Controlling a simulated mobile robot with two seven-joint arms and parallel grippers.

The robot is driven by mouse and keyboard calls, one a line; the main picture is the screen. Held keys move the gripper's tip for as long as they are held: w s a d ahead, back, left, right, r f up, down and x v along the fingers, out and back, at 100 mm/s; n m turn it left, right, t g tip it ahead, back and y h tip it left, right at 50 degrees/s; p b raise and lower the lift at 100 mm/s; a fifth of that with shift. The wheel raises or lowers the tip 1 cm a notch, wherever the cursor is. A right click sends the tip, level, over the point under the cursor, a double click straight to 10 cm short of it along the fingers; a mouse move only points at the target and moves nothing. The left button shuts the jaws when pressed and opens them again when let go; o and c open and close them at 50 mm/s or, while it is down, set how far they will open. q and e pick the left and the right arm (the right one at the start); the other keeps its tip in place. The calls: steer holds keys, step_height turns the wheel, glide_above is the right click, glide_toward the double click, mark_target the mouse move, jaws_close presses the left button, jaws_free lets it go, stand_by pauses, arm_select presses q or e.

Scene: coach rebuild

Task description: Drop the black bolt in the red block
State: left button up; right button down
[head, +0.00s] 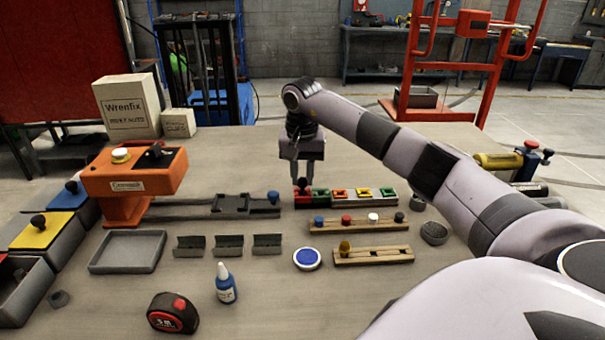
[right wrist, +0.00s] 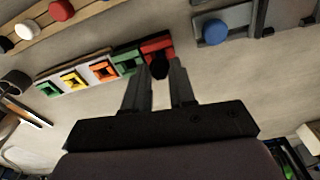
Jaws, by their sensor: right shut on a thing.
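The red block (head: 303,203) sits at the left end of a row of coloured blocks with square openings. It also shows in the right wrist view (right wrist: 152,46), just beyond my fingertips. My right gripper (head: 302,182) points down over the red block. It is shut on a black bolt (right wrist: 158,69), whose dark rounded end shows between the fingertips. The bolt appears to be over or at the red block; I cannot tell if it touches. Another black-headed bolt (head: 399,217) stands at the right end of a wooden rack. My left gripper is not in view.
Green, orange, yellow and green blocks adjoin the red one. The wooden rack (head: 350,226) in front holds blue, red and white bolts too. A grey fixture (head: 235,205) with a blue knob lies to the left. Open table lies around the glue bottle (head: 225,284).

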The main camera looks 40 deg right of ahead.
steer(key=shift+f, duration=1.25)
stand_by(0.5)
steer(key=shift+c, duration=2.3)
jaws_free()
steer(key=shift+r, duration=3.05)
